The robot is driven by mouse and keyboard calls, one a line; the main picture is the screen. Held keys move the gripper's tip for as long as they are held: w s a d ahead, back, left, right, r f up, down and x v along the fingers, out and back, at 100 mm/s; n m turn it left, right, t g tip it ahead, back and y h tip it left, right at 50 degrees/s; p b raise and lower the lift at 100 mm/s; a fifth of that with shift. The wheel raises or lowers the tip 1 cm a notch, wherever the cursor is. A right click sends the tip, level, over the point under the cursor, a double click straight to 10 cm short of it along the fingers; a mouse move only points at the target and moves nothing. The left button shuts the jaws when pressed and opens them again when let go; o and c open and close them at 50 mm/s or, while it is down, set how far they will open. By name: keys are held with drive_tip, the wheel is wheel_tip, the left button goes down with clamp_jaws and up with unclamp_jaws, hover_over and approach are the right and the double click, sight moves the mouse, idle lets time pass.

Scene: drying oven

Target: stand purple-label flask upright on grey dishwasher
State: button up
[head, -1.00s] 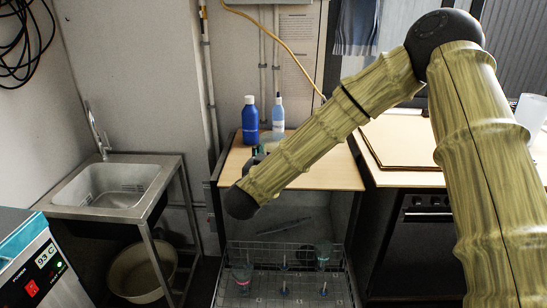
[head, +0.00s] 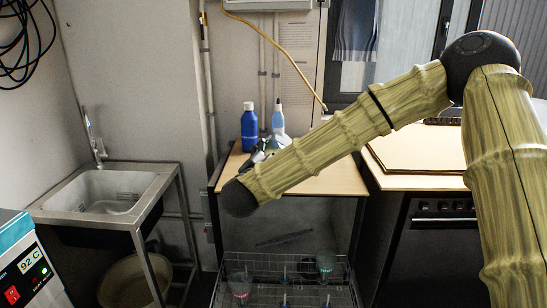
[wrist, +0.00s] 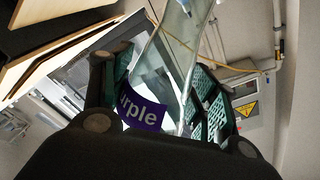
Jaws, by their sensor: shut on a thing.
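My gripper (wrist: 158,85) is shut on a clear glass flask (wrist: 172,50) with a purple label (wrist: 141,108). In the wrist view the glass fills the space between the green-padded fingers and looks tilted in the picture. In the head view my gripper (head: 262,153) shows small behind my arm, above the wooden top of the grey dishwasher (head: 322,186). The forearm hides part of it there. I cannot tell in the head view whether the flask touches the top.
A blue bottle (head: 249,128) and a pale spray bottle (head: 278,121) stand at the back of the top. Below, an open rack (head: 285,262) holds glassware. A sink (head: 105,190) is left, a counter with a board (head: 425,158) right. The top's right part is clear.

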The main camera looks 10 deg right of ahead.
drive_tip(key=shift+f+m+b, duration=0.3)
drive_tip(key=shift+m+b, duration=0.2)
drive_tip(key=shift+b, duration=0.3)
drive_tip(key=m+b, duration=0.2)
drive_tip(key=b, duration=0.1)
drive_tip(key=shift+m, duration=0.3)
drive_tip(key=m+b, duration=0.4)
drive_tip(key=shift+b, duration=0.3)
drive_tip(key=shift+r+m+b, duration=0.15)
drive_tip(key=shift+m+b, duration=0.35)
drive_tip(key=shift+m, duration=0.1)
drive_tip(key=shift+r, duration=0.15)
